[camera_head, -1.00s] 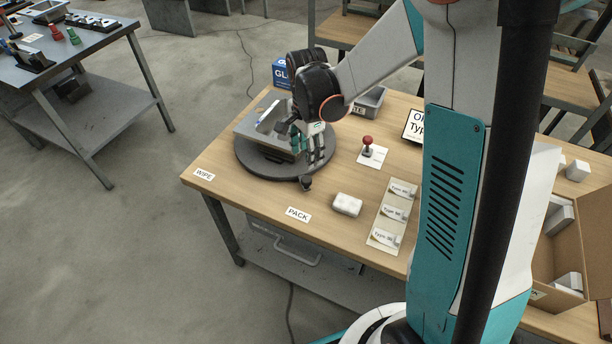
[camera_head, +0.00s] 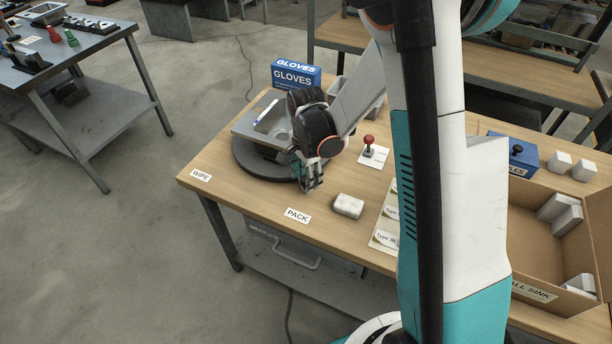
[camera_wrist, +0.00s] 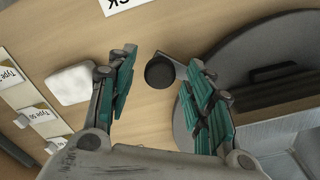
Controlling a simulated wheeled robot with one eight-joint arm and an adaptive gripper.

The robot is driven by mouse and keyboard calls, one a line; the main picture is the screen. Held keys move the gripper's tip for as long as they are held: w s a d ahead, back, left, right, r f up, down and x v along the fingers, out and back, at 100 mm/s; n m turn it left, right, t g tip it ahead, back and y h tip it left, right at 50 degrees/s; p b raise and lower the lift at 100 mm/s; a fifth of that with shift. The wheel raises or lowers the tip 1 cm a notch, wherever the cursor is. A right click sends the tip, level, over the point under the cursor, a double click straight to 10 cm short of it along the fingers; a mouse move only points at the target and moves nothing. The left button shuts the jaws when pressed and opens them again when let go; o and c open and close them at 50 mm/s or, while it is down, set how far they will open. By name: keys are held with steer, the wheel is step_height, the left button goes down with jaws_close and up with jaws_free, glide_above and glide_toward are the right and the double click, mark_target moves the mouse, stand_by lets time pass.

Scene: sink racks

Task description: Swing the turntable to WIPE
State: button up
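The turntable (camera_head: 247,167) is a dark round disc on the left of the bench with a grey metal sink (camera_head: 247,128) on it. The wrist view shows its rim (camera_wrist: 190,75) at right. A short arm with a round black knob (camera_wrist: 160,73) sticks out from the rim, near the PACK label (camera_head: 298,215). The WIPE label (camera_head: 201,175) is at the bench's left front corner. My gripper (camera_head: 312,180) is open at the turntable's front right edge. In the wrist view my gripper (camera_wrist: 166,88) has its fingers apart, with the knob in the gap between them. The head view hides the knob.
A white block (camera_head: 348,206) lies right of the gripper. A red-topped button (camera_head: 369,142) stands behind it. A blue GLOVES box (camera_head: 297,75) is at the back and an open cardboard box (camera_head: 560,255) is at right. Bare wood lies along the front edge.

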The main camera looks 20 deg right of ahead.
jaws_close()
steer(key=shift+a, duration=0.15)
